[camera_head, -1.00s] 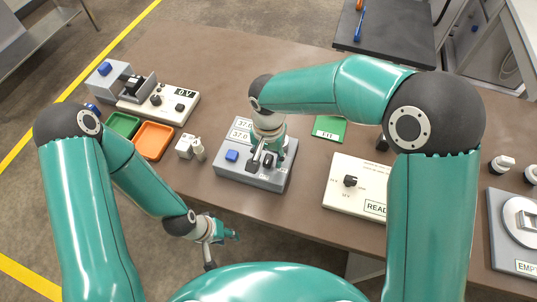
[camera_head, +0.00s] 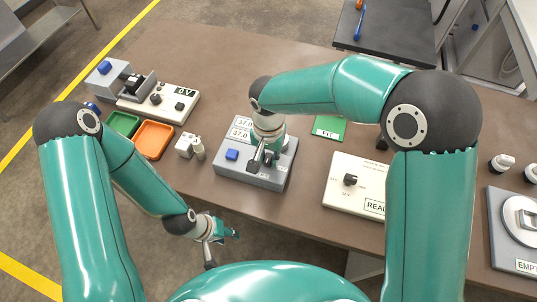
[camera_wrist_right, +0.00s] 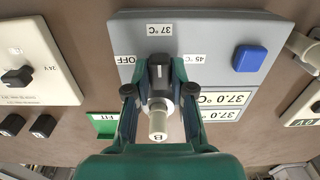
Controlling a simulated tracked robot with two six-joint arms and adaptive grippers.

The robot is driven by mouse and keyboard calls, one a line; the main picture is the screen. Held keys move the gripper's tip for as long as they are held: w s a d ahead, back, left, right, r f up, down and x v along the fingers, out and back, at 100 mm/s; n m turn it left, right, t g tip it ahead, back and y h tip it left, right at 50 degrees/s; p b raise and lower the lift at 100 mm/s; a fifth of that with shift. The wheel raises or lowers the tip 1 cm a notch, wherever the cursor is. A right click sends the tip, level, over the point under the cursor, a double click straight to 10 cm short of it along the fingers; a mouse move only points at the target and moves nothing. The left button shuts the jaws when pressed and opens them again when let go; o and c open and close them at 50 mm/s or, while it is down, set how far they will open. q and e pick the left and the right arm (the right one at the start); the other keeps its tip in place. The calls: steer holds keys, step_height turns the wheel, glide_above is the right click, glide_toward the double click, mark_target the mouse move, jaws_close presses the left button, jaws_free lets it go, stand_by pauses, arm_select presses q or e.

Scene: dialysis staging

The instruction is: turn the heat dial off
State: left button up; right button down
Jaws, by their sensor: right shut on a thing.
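The heat dial (camera_wrist_right: 158,72) is a black knob with a pale pointer mark on the grey heater box (camera_wrist_right: 215,30). Its labels read OFF, 37 °C and 45 °C, and the mark points towards 37 °C. My right gripper (camera_wrist_right: 158,92) is shut on the dial, with one finger on each side. In the head view my right gripper (camera_head: 263,161) is over the front right of the heater box (camera_head: 240,172) and largely hides the dial. My left gripper (camera_head: 222,250) is empty and open, off the table's front edge.
A blue button (camera_wrist_right: 248,58) and 37.0 °C displays are on the heater box. A pale cylinder marked B (camera_wrist_right: 158,122) shows near my right fingers. A cream READY panel (camera_head: 340,193) stands to the right, and an orange tray (camera_head: 152,141) to the left.

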steer(key=shift+n, duration=0.4)
steer(key=n+b, duration=0.1)
steer(key=n, duration=0.1)
steer(key=shift+n, duration=0.4)
steer(key=n+b, duration=0.1)
steer(key=n, duration=1.3)
steer(key=shift+w+r, duration=0.1)
steer(key=c, duration=1)
jaws_free()
